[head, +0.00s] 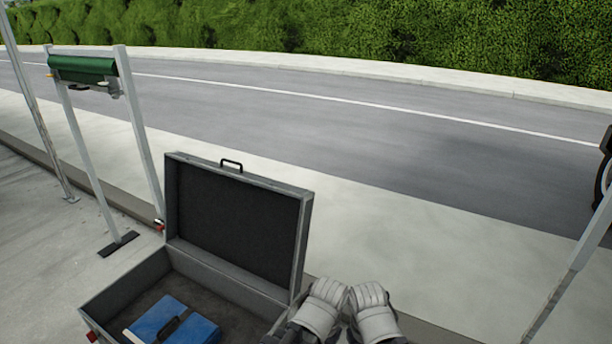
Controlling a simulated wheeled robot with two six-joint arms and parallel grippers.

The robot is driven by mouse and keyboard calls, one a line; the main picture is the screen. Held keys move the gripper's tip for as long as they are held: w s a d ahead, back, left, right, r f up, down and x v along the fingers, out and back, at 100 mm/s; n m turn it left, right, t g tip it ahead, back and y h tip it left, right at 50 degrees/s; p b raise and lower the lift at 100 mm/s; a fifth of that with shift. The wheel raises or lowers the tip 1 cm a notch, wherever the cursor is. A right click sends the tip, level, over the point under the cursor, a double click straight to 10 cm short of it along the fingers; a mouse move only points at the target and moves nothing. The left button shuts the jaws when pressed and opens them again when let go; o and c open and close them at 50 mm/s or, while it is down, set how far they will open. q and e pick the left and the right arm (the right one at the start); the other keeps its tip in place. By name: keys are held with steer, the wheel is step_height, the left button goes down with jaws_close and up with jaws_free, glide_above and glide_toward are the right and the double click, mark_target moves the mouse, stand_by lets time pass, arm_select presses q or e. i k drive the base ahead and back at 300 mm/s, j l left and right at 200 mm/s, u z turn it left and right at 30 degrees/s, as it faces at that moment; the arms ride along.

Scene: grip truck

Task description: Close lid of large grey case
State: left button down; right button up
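The large grey case (128,282) stands open at the lower left of the head view. Its lid (238,212) is raised roughly upright on the far side, with the dark inner face towards me and a black handle (231,166) on its top edge. My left gripper (328,289) is close to the right of the lid's lower right corner; I cannot tell whether it touches. My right gripper (368,294) is beside it, further right. Both are pale and seen from behind, so their fingertips are hidden. I see nothing held in either.
A blue object (175,322) with a dark handle lies inside the case. A green roll on a metal frame (84,69) stands behind it to the left. A slanted metal pole (573,268) is at the right. Pale pavement (420,240) lies open beyond my grippers, then the road.

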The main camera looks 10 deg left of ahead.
mark_target(252, 230)
steer(key=i+l, duration=0.15)
steer(key=i, duration=0.25)
steer(key=i+l+u, duration=0.1)
steer(key=i, duration=0.25)
steer(key=i+l, duration=0.2)
steer(key=i, duration=0.2)
